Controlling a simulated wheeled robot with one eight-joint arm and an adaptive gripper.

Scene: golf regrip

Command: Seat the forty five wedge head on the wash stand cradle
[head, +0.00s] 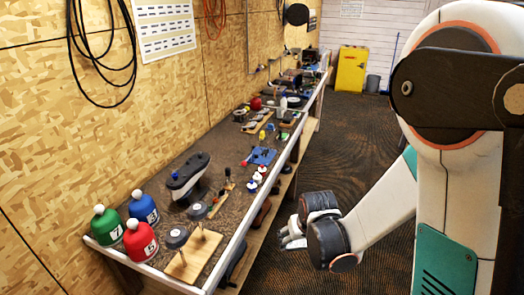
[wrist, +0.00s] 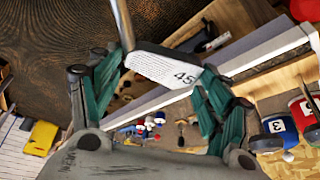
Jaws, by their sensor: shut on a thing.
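The wedge head (wrist: 163,66), a pale grooved face marked 45, is between the green fingers of my gripper (wrist: 165,62) in the wrist view. My gripper is shut on it. Its shaft (wrist: 122,22) runs up toward the top edge of that view. In the head view my gripper (head: 291,236) is beside the bench's front edge, over the aisle side; I cannot make out the wedge head there. I cannot tell which item is the wash stand cradle.
The long workbench (head: 110,237) runs along the wall. Near its close end stand green (head: 108,227), blue (head: 144,208) and red (head: 140,241) numbered headcovers, a wooden board (head: 194,256) with posts, and a shoe (head: 188,172). The carpeted aisle (head: 350,145) is open; a yellow cabinet (head: 351,70) stands far back.

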